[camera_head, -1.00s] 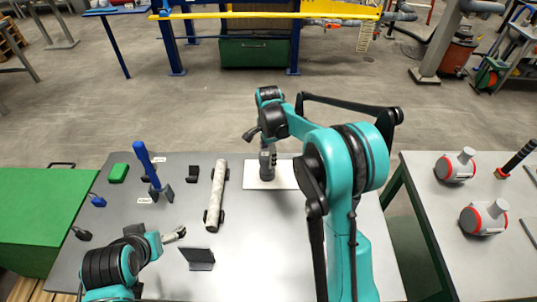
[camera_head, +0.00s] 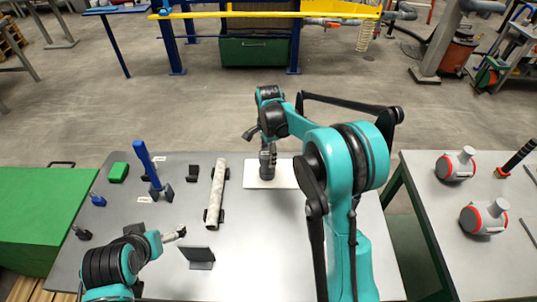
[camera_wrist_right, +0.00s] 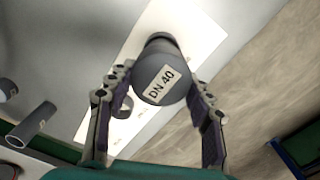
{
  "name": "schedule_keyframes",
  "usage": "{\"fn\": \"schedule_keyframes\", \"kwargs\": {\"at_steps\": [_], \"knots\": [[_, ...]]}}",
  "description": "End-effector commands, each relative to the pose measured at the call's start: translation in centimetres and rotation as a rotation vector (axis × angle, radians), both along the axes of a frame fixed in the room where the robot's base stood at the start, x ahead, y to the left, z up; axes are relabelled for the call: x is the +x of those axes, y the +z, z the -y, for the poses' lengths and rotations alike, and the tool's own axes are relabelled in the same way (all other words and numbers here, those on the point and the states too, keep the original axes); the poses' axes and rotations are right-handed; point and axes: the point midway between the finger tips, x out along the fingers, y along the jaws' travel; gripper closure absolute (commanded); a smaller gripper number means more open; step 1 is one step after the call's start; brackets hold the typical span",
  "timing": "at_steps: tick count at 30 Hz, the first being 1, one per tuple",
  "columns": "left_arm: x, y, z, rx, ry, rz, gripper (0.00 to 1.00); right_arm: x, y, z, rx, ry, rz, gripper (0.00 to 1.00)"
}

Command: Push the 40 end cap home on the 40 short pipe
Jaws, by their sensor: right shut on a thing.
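My right gripper (camera_head: 267,150) reaches down over the white sheet (camera_head: 287,173) on the table. In the right wrist view its fingers (camera_wrist_right: 157,90) stand on either side of a dark grey round cap (camera_wrist_right: 152,66) labelled DN 40, and it is shut on this cap. A narrower dark grey part (camera_wrist_right: 160,38) shows just beyond the cap; it looks like the short pipe. In the head view the dark grey upright piece (camera_head: 267,172) is under the gripper. How far the cap sits on the pipe is hidden. My left gripper (camera_head: 176,234) is at the lower left, its fingertips too small to judge.
A pale speckled tube (camera_head: 216,195) lies in dark holders left of the sheet. A right-hand table holds grey fittings with red rings (camera_head: 484,217).

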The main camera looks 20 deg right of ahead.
Motion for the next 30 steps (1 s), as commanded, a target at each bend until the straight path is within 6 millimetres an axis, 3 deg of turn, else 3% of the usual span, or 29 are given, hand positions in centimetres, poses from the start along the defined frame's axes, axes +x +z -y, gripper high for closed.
{"fn": "schedule_keyframes", "kwargs": {"at_steps": [23,24,30], "knots": [[0.0,-0.9,0.0,0.0,0.0,0.0,0.0,0.0,-1.3,0.0,0.0,0.0,0.0,0.81],[0.0,-0.9,0.0,0.0,0.0,0.0,0.0,0.0,-1.2,0.0,0.0,0.0,0.0,0.44],[0.0,-0.8,0.0,0.0,0.0,0.0,0.0,0.0,-1.2,0.0,0.0,0.0,0.0,0.4]]}}
